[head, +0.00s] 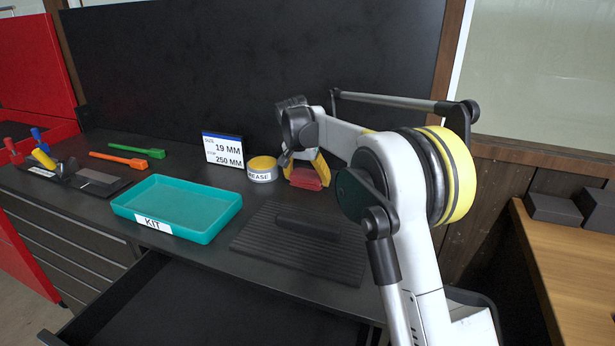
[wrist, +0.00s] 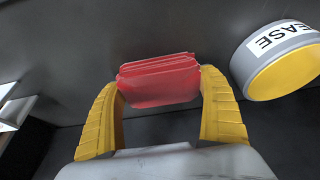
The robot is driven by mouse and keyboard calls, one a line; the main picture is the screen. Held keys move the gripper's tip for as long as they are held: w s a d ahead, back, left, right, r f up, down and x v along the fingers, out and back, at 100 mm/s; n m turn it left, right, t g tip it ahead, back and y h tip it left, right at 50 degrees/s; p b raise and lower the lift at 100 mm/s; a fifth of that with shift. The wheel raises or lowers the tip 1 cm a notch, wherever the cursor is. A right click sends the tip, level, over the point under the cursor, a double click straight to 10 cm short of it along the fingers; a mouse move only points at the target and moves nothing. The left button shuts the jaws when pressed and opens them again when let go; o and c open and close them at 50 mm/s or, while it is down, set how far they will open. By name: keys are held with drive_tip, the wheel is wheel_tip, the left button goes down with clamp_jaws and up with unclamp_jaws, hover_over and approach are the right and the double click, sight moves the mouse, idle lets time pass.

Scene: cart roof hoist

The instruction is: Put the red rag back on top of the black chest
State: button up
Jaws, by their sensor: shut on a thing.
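The red rag (head: 307,181) is a folded, layered bundle at the back of the black chest (head: 215,178), to the right of the grease tin. My gripper (head: 305,170) reaches down over it from above, with its yellow fingers on either side. In the wrist view the rag (wrist: 158,82) sits between the two yellow fingertips, and the gripper is shut on it. The rag is low over the chest top; I cannot tell whether its underside touches the surface. My arm hides part of the chest top to the right.
The yellow-lidded grease tin (head: 262,170) stands close beside the rag. A size sign (head: 223,150) is behind it. A teal kit tray (head: 178,208) and a ribbed black mat (head: 290,250) lie in front. A drawer (head: 190,310) is open below. A wooden bench (head: 575,270) is right.

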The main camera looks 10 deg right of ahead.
drive_tip(key=o, duration=0.8)
drive_tip(key=shift+o, duration=0.2)
drive_tip(key=shift+f+b, duration=0.1)
drive_tip(key=shift+b, duration=0.3)
drive_tip(key=p+v, duration=0.5)
drive_tip(key=v, duration=0.5)
drive_tip(key=s+d+r+n+t, duration=0.15)
drive_tip(key=s+r, duration=0.45)
drive_tip(key=s, duration=0.6)
drive_tip(key=s+f+n, duration=0.1)
drive_tip(key=s+f, duration=0.2)
drive_tip(key=s, duration=0.6)
drive_tip(key=s+f+n+t+y, duration=0.1)
drive_tip(key=s+f+n, duration=0.1)
drive_tip(key=s, duration=0.8)
drive_tip(key=s+f+n+t+y, duration=0.1)
drive_tip(key=s+f+n, duration=0.1)
drive_tip(key=s+f, duration=0.3)
drive_tip(key=shift+s+d, duration=0.15)
drive_tip(key=shift+s, duration=1.05)
drive_tip(key=shift+s+d, duration=0.1)
drive_tip(key=shift+s, duration=1.1)
